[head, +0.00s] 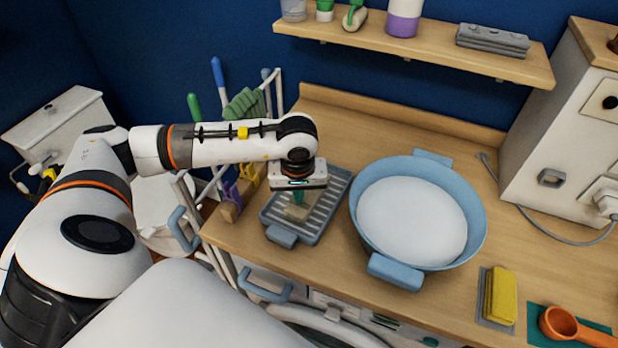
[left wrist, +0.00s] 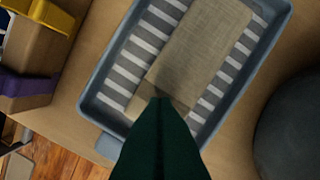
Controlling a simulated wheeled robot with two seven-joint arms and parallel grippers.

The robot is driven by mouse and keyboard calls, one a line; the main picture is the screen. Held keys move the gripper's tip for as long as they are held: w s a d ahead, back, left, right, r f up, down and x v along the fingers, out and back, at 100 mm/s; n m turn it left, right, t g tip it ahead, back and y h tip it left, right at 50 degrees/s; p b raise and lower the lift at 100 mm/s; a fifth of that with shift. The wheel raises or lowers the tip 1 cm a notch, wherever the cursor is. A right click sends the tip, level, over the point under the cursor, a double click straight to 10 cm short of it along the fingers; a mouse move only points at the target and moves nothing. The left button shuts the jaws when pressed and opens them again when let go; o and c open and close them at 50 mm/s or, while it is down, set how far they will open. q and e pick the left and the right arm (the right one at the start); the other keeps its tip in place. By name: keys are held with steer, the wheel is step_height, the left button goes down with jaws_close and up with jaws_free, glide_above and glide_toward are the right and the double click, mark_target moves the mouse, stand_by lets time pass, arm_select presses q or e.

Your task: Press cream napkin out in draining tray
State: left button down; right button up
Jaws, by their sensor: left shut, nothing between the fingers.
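The cream napkin (left wrist: 200,50) lies folded as a flat strip in the grey-blue draining tray (head: 335,205), across its ribs; in the head view a part of the napkin (head: 296,213) shows under my gripper. My left gripper (head: 299,198) points down over the tray. Its green fingers are together and empty, and in the left wrist view the fingertips (left wrist: 160,103) overlap the near end of the napkin. I cannot tell whether they touch it. The tray (left wrist: 92,98) is partly covered by the fingers. My right gripper is not in view.
A blue basin (head: 478,225) with white contents stands close right of the tray. A yellow sponge (head: 501,295) and an orange scoop (head: 560,325) lie further right. Pegs (head: 240,190) and a drying rack with a green cloth (head: 244,104) stand at the left. A shelf (head: 420,50) hangs behind.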

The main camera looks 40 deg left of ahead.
arm_select(q)
steer(key=shift+r, duration=0.4)
steer(key=shift+r, duration=0.1)
steer(key=shift+r, duration=0.25)
step_height(320, 180, up, 4)
steer(key=shift+r+p, duration=0.2)
steer(key=shift+p, duration=1.05)
step_height(320, 180, up, 12)
steer(key=s+d+b, duration=0.1)
steer(key=b, duration=0.2)
steer(key=shift+s, duration=0.15)
